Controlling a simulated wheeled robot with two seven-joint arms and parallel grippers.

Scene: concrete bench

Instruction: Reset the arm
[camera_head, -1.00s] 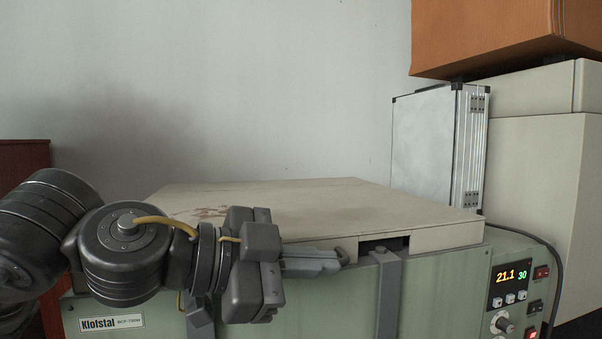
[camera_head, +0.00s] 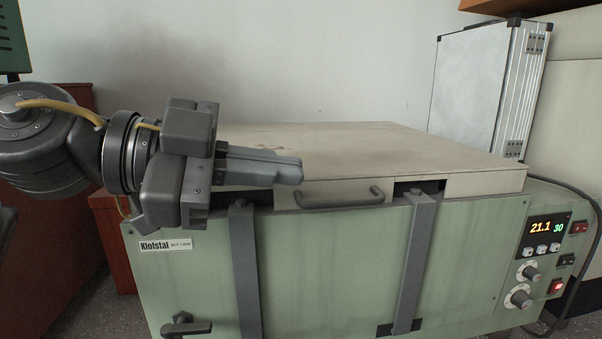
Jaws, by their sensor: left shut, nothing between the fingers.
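My left arm comes in from the left in the head view. My left gripper (camera_head: 290,170) is shut and empty, with its fingers pointing right. It shows in front of the beige lid (camera_head: 400,148) of a green machine (camera_head: 330,265), above and left of the lid's grey handle (camera_head: 340,197). The gripper looks clear of the handle; I cannot tell its exact height over the lid. The lid lies flat and closed on the machine. My right gripper is not in view.
A control panel (camera_head: 545,262) with lit digits, knobs and switches is at the machine's right. A silver case (camera_head: 480,85) stands behind the lid at the right. A reddish-brown cabinet (camera_head: 75,230) is at the left. The space above the lid is free.

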